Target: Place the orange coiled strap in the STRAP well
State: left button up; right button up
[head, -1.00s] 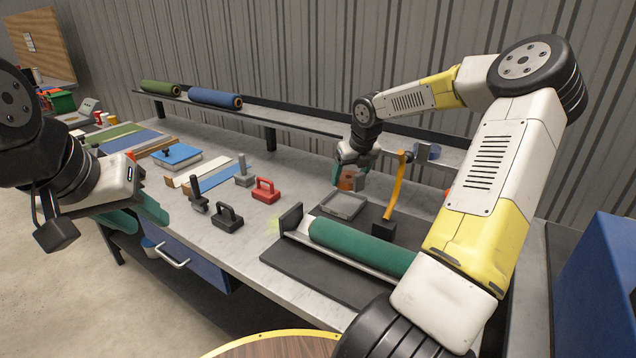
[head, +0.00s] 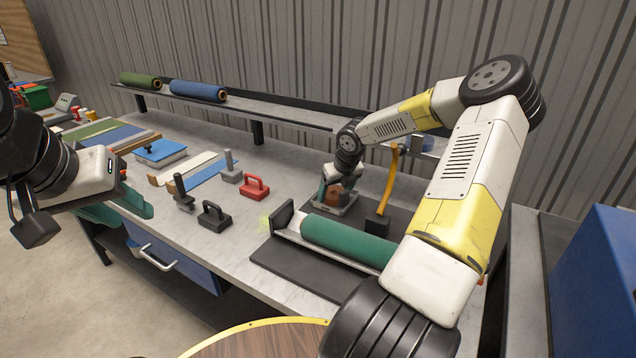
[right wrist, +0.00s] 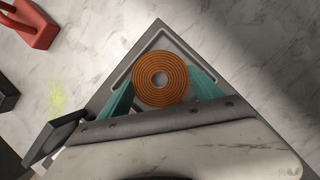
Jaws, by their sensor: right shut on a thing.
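The orange coiled strap (right wrist: 160,79) sits between the teal fingers of my right gripper (right wrist: 160,88) in the right wrist view. The gripper is shut on it. The grey well (right wrist: 151,38), a shallow tray with a raised rim, lies directly behind the strap in that view. In the head view my right gripper (head: 338,192) is down at the grey well (head: 345,208), with the strap partly hidden. I cannot tell whether the strap touches the well floor. No STRAP lettering is readable. My left gripper (head: 125,208) is open and empty at the left, over the table's front edge.
A green turf roll (head: 345,240) lies on a dark cradle in front of the well. A yellow-handled hammer-like tool (head: 388,185) stands just right of it. A red handled block (head: 256,187) and a black one (head: 214,216) are to the left.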

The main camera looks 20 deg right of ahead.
jog(key=o, duration=1.2)
